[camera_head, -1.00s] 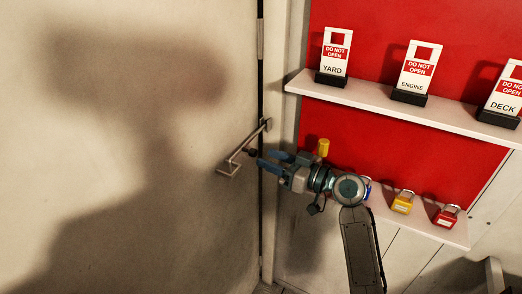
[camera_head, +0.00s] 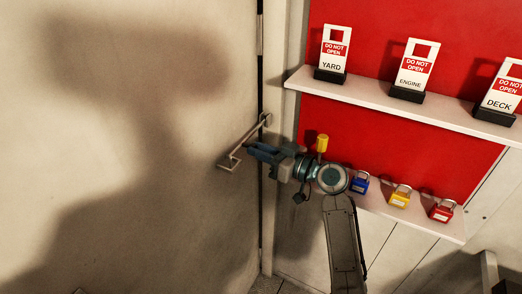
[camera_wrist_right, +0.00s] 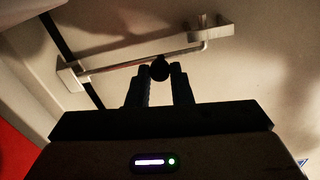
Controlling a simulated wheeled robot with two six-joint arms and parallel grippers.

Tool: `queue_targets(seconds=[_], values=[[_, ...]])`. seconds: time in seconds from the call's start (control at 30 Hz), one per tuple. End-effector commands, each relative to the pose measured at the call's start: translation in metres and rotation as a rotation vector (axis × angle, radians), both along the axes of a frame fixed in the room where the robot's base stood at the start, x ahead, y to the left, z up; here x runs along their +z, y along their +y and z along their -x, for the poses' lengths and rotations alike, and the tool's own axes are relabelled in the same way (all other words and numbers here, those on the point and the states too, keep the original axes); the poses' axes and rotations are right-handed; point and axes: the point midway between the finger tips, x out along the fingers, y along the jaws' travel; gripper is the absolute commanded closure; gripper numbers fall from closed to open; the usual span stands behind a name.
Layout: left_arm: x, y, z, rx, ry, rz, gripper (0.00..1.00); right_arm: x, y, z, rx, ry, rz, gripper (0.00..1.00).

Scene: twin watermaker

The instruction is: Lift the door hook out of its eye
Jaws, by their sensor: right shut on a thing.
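The door hook (camera_head: 245,139) is a thin metal bar between a bracket (camera_head: 265,121) at the door's edge and an eye plate (camera_head: 229,163) on the pale door. In the right wrist view the hook (camera_wrist_right: 130,63) runs from the bracket at left to the eye plate (camera_wrist_right: 190,39), where its bent end meets the plate. My right gripper (camera_head: 251,151) is at the hook from the right. In the wrist view its fingertips (camera_wrist_right: 160,78) are shut on the hook's dark round knob (camera_wrist_right: 159,68). Whether the bent tip sits inside the eye is unclear. My left gripper is not in view.
A red board right of the door carries an upper shelf (camera_head: 440,118) with "DO NOT OPEN" signs. A lower shelf (camera_head: 418,222) holds blue (camera_head: 359,183), yellow (camera_head: 399,197) and red (camera_head: 442,210) padlocks, close to my right arm. The door (camera_head: 120,200) is otherwise bare.

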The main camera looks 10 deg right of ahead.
Motion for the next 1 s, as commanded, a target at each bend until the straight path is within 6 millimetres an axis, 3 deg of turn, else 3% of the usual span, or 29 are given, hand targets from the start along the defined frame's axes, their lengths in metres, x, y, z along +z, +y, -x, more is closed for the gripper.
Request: queue_targets(seconds=[0.27,1.0], values=[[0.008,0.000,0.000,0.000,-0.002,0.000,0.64,0.009,0.000,0.000,-0.001,0.038,-0.027,1.00],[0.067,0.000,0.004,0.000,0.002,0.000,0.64,0.069,-0.011,-0.016,-0.001,0.428,-0.309,1.00]])
